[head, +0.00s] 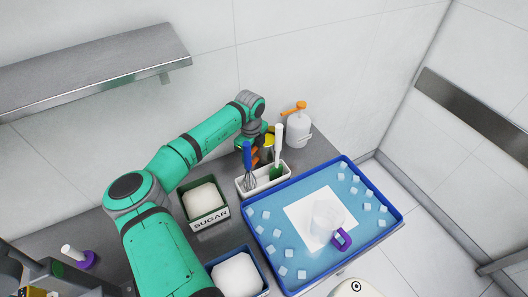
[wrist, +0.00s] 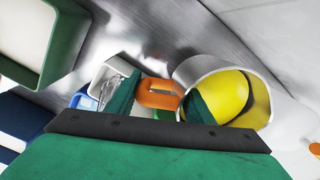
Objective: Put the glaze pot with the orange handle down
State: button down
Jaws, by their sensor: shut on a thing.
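The glaze pot is white with yellow inside (wrist: 225,97) and has an orange handle (wrist: 160,93). My gripper (wrist: 158,104) is shut on the orange handle, with one green finger on each side of it. In the head view the pot's yellow inside (head: 269,139) shows at the end of my arm, behind the utensil holder. Utensils and my gripper hide most of the pot there. I cannot tell whether its base touches the steel counter (head: 322,150).
A white utensil holder (head: 265,183) with a whisk and a spatula stands just in front of the pot. An orange-topped pump bottle (head: 298,132) stands to its right. A green sugar bin (head: 208,222) is at left. A blue tray (head: 395,222) holds cubes and a purple-handled clear pot (head: 326,222).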

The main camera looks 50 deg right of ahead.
aim_at(258, 153)
jog(key=f, duration=0.2)
jog(key=shift+w+a+f, duration=0.1)
jog(key=shift+a+f, duration=0.15)
jog(key=shift+f, duration=0.1)
jog(key=shift+w+d, duration=0.25)
jog(key=shift+d, duration=0.6)
jog(key=shift+w+d, duration=0.3)
jog(key=shift+d, duration=0.5)
jog(key=shift+w+d, duration=0.25)
jog(key=shift+d, duration=0.6)
jog(key=d, duration=0.2)
jog(key=shift+d+f, duration=0.25)
jog(key=shift+d, duration=0.15)
jog(key=shift+s+d+f, duration=0.1)
jog(key=shift+f, duration=0.3)
jog(key=shift+f, duration=0.25)
jog(key=shift+w+a+f, duration=0.2)
jog(key=shift+f, duration=0.15)
jog(key=c, duration=0.9)
grip_release()
